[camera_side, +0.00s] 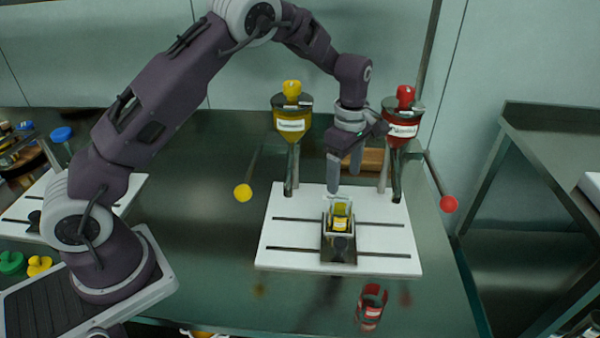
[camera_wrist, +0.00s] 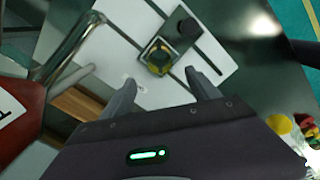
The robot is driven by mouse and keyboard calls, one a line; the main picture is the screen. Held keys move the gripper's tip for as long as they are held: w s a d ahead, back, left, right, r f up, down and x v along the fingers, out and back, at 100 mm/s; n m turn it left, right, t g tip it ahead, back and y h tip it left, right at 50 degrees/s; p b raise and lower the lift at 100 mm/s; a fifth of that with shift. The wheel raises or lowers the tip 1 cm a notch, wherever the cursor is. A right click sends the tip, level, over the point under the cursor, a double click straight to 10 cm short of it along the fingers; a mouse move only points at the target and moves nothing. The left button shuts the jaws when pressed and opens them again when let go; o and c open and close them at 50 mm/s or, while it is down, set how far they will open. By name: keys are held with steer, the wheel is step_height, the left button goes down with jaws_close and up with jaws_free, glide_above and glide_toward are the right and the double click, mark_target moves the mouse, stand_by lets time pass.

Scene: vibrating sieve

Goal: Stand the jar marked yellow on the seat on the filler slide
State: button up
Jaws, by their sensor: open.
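The yellow-marked jar (camera_side: 340,221) stands upright on the seat of the filler slide (camera_side: 338,252), on the white slotted plate. It also shows in the wrist view (camera_wrist: 158,62), inside the square seat frame (camera_wrist: 148,52). My gripper (camera_side: 345,175) is above and slightly behind the jar, apart from it. In the wrist view its fingers (camera_wrist: 160,85) are spread with nothing between them. The jar's base is hidden by the seat.
A yellow hopper (camera_side: 292,122) and a red hopper (camera_side: 402,125) stand behind the plate, with yellow (camera_side: 243,193) and red (camera_side: 448,204) ball-ended levers. A red-marked jar (camera_side: 371,306) is on the dark table in front.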

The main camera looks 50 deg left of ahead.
steer(key=s+r+m+t+h, duration=0.1)
steer(key=s+r+m, duration=0.35)
steer(key=r, duration=0.35)
steer(key=s+r+m+t, duration=0.1)
steer(key=s+r+m, duration=0.2)
steer(key=s+r, duration=0.45)
steer(key=s+r+m+t, duration=0.1)
steer(key=s+r+m, duration=0.1)
steer(key=s+m, duration=0.4)
steer(key=s+r+m+t+y, duration=0.1)
steer(key=s+m, duration=0.5)
steer(key=s, duration=0.9)
steer(key=shift+s+r+t, duration=0.2)
steer(key=shift+r+t, duration=0.35)
steer(key=shift+t, duration=0.25)
